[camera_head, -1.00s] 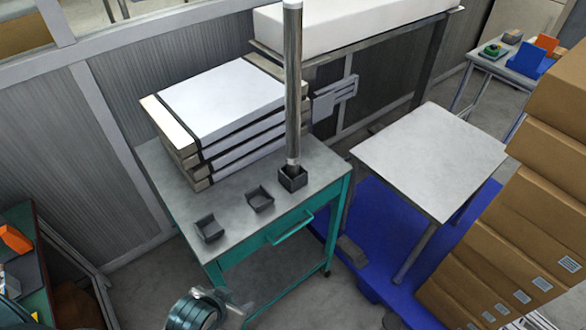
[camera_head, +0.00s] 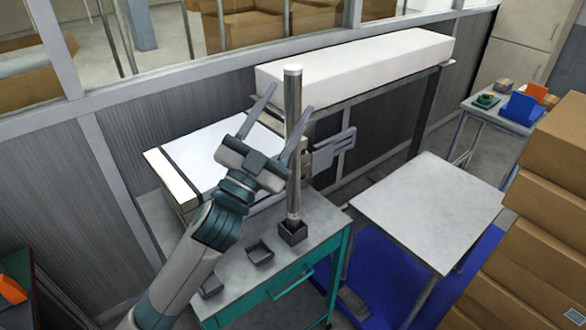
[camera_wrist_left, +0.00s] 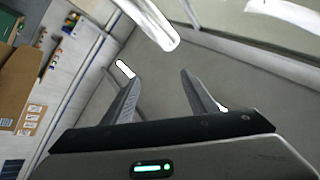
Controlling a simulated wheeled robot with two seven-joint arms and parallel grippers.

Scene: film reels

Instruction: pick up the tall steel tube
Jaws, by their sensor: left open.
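The tall steel tube (camera_head: 294,185) stands upright in a small dark square holder (camera_head: 292,234) on the green-framed cart's grey top (camera_head: 325,222). My left gripper (camera_head: 291,97) is open and empty. My right gripper is not in view.
Two small dark trays, one at centre (camera_head: 259,252), sit on the cart. White-topped slabs (camera_head: 190,150) lie behind my left arm. A long white block (camera_head: 355,70) is behind the tube. A small grey table (camera_head: 425,208) and stacked cardboard boxes (camera_head: 545,200) stand right.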

